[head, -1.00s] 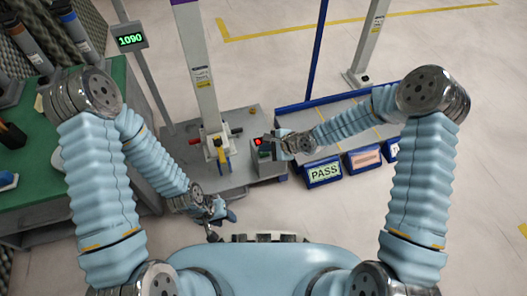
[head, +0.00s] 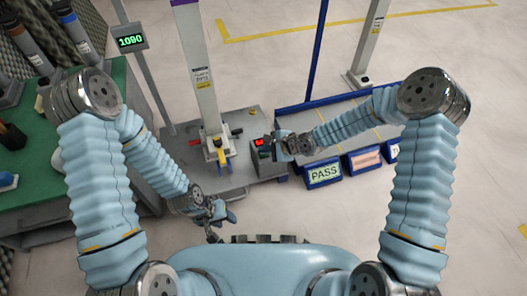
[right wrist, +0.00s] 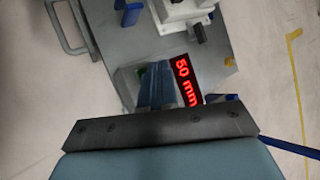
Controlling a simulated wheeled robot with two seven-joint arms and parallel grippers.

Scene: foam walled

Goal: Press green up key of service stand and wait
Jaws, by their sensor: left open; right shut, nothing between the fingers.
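The service stand has a grey base (head: 235,178) and an upright post (head: 203,90). Its small control box (head: 268,165) stands at the base's right front with a lit red display (head: 260,142). In the right wrist view the display (right wrist: 187,80) reads "50 mm". My right gripper (head: 277,140) is shut and empty, over the box beside the display. In the wrist view its fingertips (right wrist: 156,68) cover part of the box's top. A dark green patch, apparently the green key (right wrist: 141,77), shows beside them; contact cannot be told. My left gripper (head: 222,217) is open and empty, low in front of the base.
A green-topped bench (head: 45,170) stands at left, near a post display (head: 131,40) reading 1090. A blue-edged table with a PASS bin (head: 323,173) and other bins lies right of the stand.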

